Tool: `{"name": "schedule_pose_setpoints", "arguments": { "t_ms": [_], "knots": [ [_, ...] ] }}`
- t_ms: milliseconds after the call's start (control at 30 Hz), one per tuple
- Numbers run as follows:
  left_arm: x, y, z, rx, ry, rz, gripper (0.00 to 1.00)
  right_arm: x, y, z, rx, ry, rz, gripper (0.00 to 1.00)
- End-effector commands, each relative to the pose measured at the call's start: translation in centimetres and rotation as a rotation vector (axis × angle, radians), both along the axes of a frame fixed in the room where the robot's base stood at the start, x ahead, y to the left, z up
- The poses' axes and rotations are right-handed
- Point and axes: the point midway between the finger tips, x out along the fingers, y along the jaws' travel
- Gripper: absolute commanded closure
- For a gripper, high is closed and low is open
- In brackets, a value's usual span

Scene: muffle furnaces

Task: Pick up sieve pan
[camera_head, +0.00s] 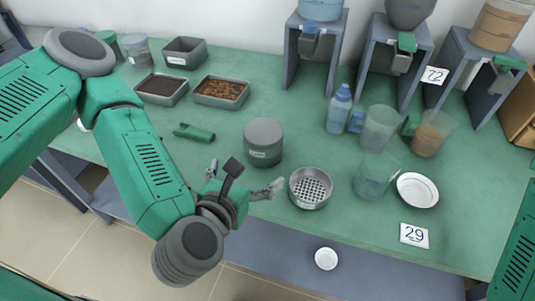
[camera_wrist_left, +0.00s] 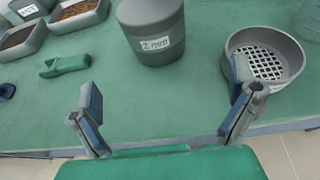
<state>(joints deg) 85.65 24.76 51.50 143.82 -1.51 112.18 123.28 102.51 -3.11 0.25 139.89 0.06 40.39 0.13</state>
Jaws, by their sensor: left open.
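The sieve pan (camera_head: 310,188) is a round grey pan with a perforated bottom, lying near the table's front edge in the head view. In the left wrist view the sieve pan (camera_wrist_left: 266,60) is at the upper right, partly behind one finger. My left gripper (camera_head: 243,178) is open and empty, just left of the pan, its right finger close to the pan's rim. In the left wrist view its two fingers (camera_wrist_left: 165,118) are wide apart with bare green table between them. I cannot tell whether the finger touches the pan. My right gripper is not in view.
A grey lidded container (camera_head: 263,142) labelled "2 mm" stands behind the gripper and pan. A green scoop (camera_head: 194,133) and soil trays (camera_head: 221,92) lie at the back left. Clear beakers (camera_head: 375,176), a bottle (camera_head: 339,110) and a white dish (camera_head: 417,190) stand at the right.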

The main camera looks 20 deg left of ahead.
Motion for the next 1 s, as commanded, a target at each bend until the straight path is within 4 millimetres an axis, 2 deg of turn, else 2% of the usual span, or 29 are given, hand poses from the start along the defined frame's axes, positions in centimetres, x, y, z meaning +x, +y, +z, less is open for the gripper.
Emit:
{"name": "schedule_pose_setpoints", "arguments": {
  "t_ms": [33,367,500,600,733,1000],
  "knots": [
    [0.6,0.1,-0.8,-0.001,-0.004,0.001,0.00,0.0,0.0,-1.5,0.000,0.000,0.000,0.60],
    [3.8,-0.1,-2.0,0.000,-0.003,0.000,0.00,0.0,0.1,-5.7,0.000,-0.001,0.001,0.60],
    [5.6,-0.3,-2.3,0.003,0.000,0.000,0.00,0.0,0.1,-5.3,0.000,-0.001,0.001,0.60],
    [6.1,-0.3,-2.5,0.004,0.001,-0.002,0.00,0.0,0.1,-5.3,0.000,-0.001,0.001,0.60],
    [7.1,-0.3,-2.9,0.004,-0.001,-0.002,0.00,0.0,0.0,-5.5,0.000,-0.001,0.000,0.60],
    [10.6,-0.5,-4.4,0.004,0.000,-0.002,0.00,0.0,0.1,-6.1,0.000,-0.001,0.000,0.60]
  ]
}}
